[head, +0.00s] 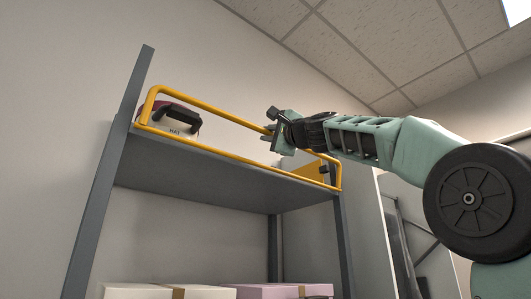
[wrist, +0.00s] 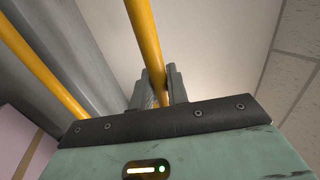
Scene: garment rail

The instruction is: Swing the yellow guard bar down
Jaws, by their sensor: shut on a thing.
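The yellow guard bar (head: 210,108) is a rounded tube frame across the front of the top shelf (head: 215,165). Its upper tube stands raised above its lower tube, which runs along the shelf edge. My gripper (head: 272,130) is at the upper tube, right of its middle. In the wrist view the guard bar (wrist: 146,45) passes between the two fingers of my gripper (wrist: 158,88), which are shut on it. The lower tube (wrist: 40,70) shows apart at the left of that view. The gripper hides a short part of the bar.
A red and white case (head: 180,118) with a black handle stands on the top shelf behind the bar, at the left. A yellow item (head: 308,172) is behind the bar at the right. Boxes (head: 165,291) stand on a lower level. Grey posts (head: 105,180) flank the shelf.

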